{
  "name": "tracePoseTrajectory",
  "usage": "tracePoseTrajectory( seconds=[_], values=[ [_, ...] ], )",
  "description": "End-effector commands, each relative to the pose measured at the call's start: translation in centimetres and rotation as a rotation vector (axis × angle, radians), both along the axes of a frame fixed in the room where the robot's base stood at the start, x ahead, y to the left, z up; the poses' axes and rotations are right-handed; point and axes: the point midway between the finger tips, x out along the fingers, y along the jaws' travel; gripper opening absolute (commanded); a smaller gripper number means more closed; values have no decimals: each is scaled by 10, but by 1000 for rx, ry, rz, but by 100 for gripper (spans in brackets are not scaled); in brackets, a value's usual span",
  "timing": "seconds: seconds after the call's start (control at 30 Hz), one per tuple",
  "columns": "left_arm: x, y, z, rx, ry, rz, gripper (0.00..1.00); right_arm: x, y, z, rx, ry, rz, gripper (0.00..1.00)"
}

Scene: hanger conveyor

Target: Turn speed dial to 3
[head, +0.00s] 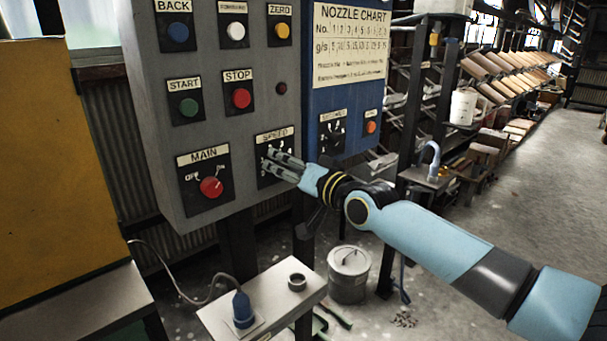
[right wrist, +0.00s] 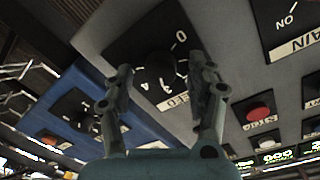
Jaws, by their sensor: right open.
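The speed dial (head: 275,137) is on a black plate under a SPEED label on the grey control panel. In the head view my right gripper (head: 269,159) covers most of its knob. In the right wrist view, turned over, the dark round knob (right wrist: 162,72) shows between the two fingers of my right gripper (right wrist: 162,66), with some scale numbers around it. The fingers are apart, one on each side of the knob. Contact cannot be made out, nor can the number the knob points to. My left gripper is in neither view.
The red MAIN switch (head: 211,187) sits left of the speed dial, with the red STOP button (head: 241,98) above. A blue panel (head: 349,107) with another dial (head: 332,135) adjoins on the right. A small table (head: 215,318) and a grey bucket (head: 349,276) stand below.

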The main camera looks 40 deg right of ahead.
Motion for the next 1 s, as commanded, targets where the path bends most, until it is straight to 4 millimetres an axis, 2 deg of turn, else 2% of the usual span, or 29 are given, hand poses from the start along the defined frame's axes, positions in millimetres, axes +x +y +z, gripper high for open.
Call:
tracePoseTrajectory(
  seconds=[1.0],
  values=[
    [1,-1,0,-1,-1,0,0,-93,-3,3,-4,2,3,56]
  ],
)
